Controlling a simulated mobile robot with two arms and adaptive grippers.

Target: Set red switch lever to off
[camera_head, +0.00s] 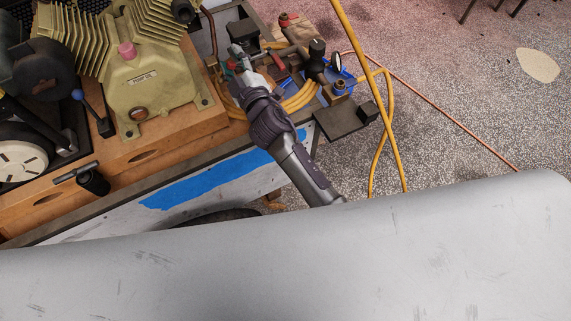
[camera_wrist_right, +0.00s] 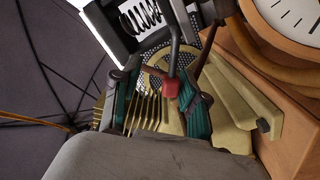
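My right gripper (camera_head: 237,56) reaches in over the parts at the right end of the compressor cart. In the right wrist view its two teal-padded fingers (camera_wrist_right: 160,100) stand apart, open. The small red tip of the switch lever (camera_wrist_right: 171,88), on a grey rod, shows between them, nearer the right finger. I cannot tell whether it touches that finger. In the head view the gripper largely hides this spot, and I cannot make out the lever's position there. My left gripper is not in view.
The tan finned compressor (camera_head: 155,85) stands on the cart's wooden base (camera_head: 175,140), left of my gripper. A yellow hose (camera_head: 368,75) hangs to the right. Black knobbed fittings (camera_head: 316,58) stand close by on the right. A round dial (camera_wrist_right: 290,15) shows in the wrist view.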

